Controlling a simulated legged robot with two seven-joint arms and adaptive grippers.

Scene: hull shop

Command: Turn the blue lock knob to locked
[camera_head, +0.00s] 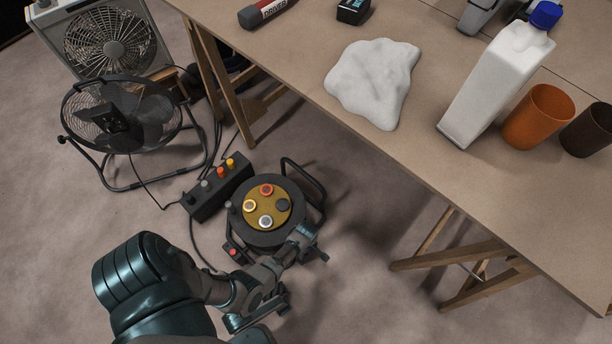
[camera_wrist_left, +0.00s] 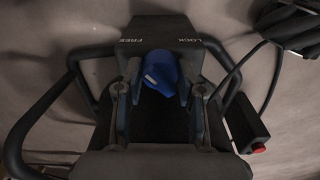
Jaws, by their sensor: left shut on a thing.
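The blue lock knob (camera_wrist_left: 160,72) sits on the dark plate of the cable reel, below the printed words FREE (camera_wrist_left: 138,40) and LOCK (camera_wrist_left: 187,40). A pale mark shows on its lower left side; I cannot tell for certain which word the knob is set to. My left gripper (camera_wrist_left: 158,84) has a finger on each side of the knob and is shut on it. In the head view, my left gripper (camera_head: 300,241) is at the near right side of the cable reel (camera_head: 252,234), and the knob is hidden. My right gripper is not in view.
A power strip (camera_head: 217,188) stands beside the reel, with cables on the floor. A floor fan (camera_head: 122,125) is at the left. The workbench (camera_head: 450,190) above right carries a white cloth (camera_head: 374,80), a white jug (camera_head: 490,85) and an orange cup (camera_head: 538,117).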

